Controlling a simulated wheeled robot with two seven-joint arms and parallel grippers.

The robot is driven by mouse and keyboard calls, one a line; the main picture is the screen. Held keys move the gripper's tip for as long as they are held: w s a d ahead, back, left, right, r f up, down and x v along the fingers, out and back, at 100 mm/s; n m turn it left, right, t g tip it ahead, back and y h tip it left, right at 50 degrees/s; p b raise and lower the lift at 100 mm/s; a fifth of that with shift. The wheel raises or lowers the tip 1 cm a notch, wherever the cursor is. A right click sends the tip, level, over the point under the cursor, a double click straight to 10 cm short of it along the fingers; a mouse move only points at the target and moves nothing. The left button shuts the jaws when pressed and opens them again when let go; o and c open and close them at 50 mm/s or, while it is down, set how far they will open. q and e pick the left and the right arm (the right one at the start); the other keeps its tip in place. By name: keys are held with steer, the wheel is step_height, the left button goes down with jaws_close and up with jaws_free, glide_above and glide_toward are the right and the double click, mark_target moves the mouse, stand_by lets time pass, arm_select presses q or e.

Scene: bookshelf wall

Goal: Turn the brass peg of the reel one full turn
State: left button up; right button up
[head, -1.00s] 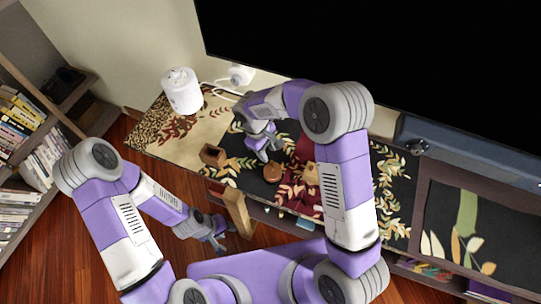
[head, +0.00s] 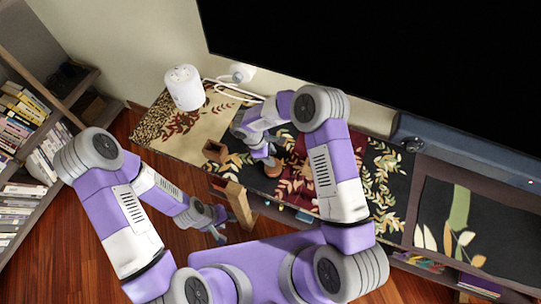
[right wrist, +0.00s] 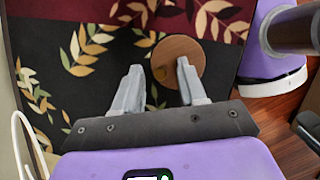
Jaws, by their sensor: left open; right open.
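The reel appears as a round brown wooden disc (head: 272,171) on the patterned cabinet top, and it shows in the right wrist view (right wrist: 178,62). I cannot make out the brass peg in either view. My right gripper (head: 268,157) is open and close over the disc in the head view. In the right wrist view its fingers (right wrist: 158,68) are spread; the right fingertip overlaps the disc and the left one lies left of it, over the dark cloth. I cannot tell whether either touches. My left gripper (head: 219,229) is open and empty, low in front of the cabinet.
A small open wooden box (head: 214,151) stands left of the reel. A white cylinder (head: 184,88) and a cable are at the back left. A wooden cabinet door (head: 239,204) juts out near my left gripper. A large black screen (head: 400,70) stands behind.

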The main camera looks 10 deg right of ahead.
steer(key=shift+f, duration=0.1)
jaws_close()
stand_by(0.4)
